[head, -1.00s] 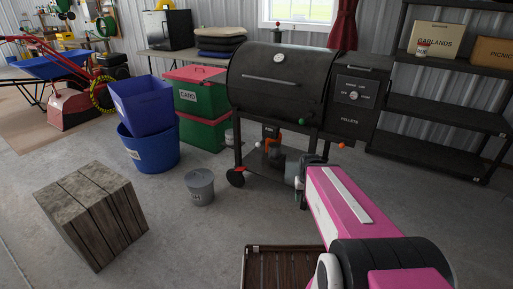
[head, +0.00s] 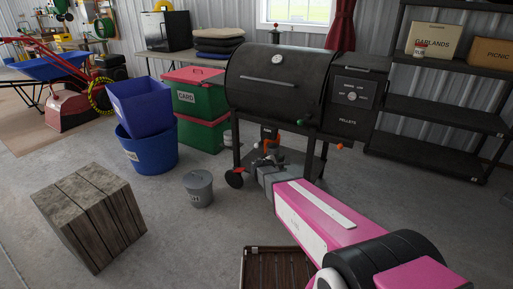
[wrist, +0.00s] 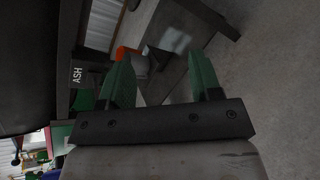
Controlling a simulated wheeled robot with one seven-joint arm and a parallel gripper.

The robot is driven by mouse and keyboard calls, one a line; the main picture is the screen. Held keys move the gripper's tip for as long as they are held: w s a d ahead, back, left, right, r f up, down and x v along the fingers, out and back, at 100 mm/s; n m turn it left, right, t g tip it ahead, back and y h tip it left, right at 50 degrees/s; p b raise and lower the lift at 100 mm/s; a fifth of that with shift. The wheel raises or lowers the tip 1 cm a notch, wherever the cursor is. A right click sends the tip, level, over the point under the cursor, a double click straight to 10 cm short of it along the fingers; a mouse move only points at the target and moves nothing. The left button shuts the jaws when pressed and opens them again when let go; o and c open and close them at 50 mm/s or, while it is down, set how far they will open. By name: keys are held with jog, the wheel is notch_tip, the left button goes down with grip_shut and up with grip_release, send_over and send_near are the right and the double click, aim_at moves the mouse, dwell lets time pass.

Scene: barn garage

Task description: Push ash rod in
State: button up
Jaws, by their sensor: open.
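The dark smoker grill (head: 275,95) stands at the centre of the head view. A small plate on it (head: 269,132) sits above an orange part (head: 271,144); the wrist view shows a black plate reading ASH (wrist: 77,75) and an orange part (wrist: 125,53). I cannot clearly make out the ash rod itself. My gripper (head: 262,166) is low at the front of the grill, by its legs. In the wrist view its two green fingers (wrist: 160,80) are apart, with nothing held between them. Contact with the grill cannot be told.
A grey bucket (head: 198,189) stands left of the grill. Farther left are blue bins (head: 148,152), stacked green and red boxes (head: 190,98) and a wooden block (head: 90,215). A dark shelf (head: 435,105) is on the right.

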aim_at(256, 147)
jog(key=w+a+n+t+y, duration=0.2)
jog(key=w+a+n+t, duration=0.2)
jog(key=a+n, duration=0.3)
jog(key=w+a+n+t+y, duration=0.25)
jog(key=w+a+n, duration=0.2)
jog(key=a, duration=0.45)
jog(key=shift+t+h, duration=0.25)
jog(key=x, duration=1)
jog(key=shift+w+d+f, duration=0.2)
jog(key=shift+f, duration=0.1)
grip_shut()
jog(key=d+x, duration=0.1)
jog(key=x, duration=0.6)
jog(key=shift+d, duration=0.2)
grip_release()
jog(key=shift+s, duration=0.1)
jog(key=shift+s, duration=0.15)
